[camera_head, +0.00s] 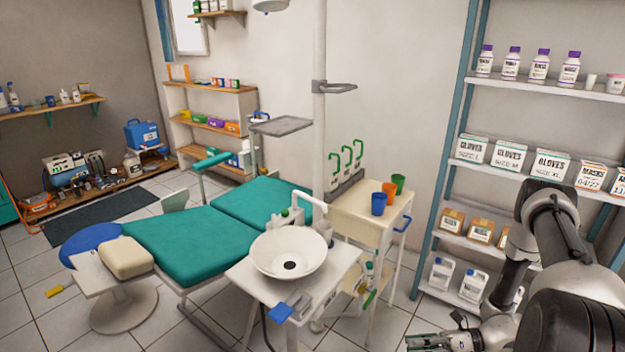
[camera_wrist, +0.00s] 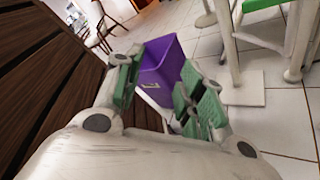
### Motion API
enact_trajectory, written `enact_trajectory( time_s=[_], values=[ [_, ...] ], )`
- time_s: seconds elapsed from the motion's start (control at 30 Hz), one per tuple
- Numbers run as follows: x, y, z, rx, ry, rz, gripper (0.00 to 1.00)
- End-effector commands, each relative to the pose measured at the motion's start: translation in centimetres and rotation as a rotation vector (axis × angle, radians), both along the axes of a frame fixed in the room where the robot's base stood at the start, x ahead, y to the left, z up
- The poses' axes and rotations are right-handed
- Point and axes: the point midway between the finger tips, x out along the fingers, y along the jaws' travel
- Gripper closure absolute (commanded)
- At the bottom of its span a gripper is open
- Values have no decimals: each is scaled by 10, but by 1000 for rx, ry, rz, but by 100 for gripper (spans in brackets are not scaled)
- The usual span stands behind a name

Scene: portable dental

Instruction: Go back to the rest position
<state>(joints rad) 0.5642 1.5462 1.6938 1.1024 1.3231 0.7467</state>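My gripper (camera_wrist: 158,92) shows in the wrist view with its two green-padded fingers apart and nothing held between them. A purple bin (camera_wrist: 165,66) stands on the floor beyond the fingertips, apart from them. In the head view my gripper (camera_head: 428,342) is low at the bottom edge, right of the sink, and partly cut off by the frame. My arm folds down at the right side, in front of the shelf.
A white shelf rack (camera_head: 500,167) with glove boxes and bottles stands behind my arm. A cream cart (camera_head: 355,205) with blue, orange and green cups stands left of it. A white sink (camera_head: 289,240) and a teal dental chair (camera_head: 175,240) are further left. Dark slats (camera_wrist: 45,85) fill the wrist view's left.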

Motion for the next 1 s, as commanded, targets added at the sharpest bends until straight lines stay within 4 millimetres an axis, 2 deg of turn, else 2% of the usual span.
enact_trajectory(
  time_s=[0.03, 0.17, 0.4, 0.6, 0.8, 1.0],
  values=[
    [-2, -6, 17, -30, -66, 68, 61],
    [-11, -25, 63, -106, -261, 274, 61],
    [-26, -65, 166, -241, -658, 720, 61],
    [-37, -90, 247, -339, -941, 1069, 61],
    [-50, -106, 322, -443, -1171, 1391, 61],
    [-67, -111, 388, -576, -1348, 1666, 61]
  ],
)
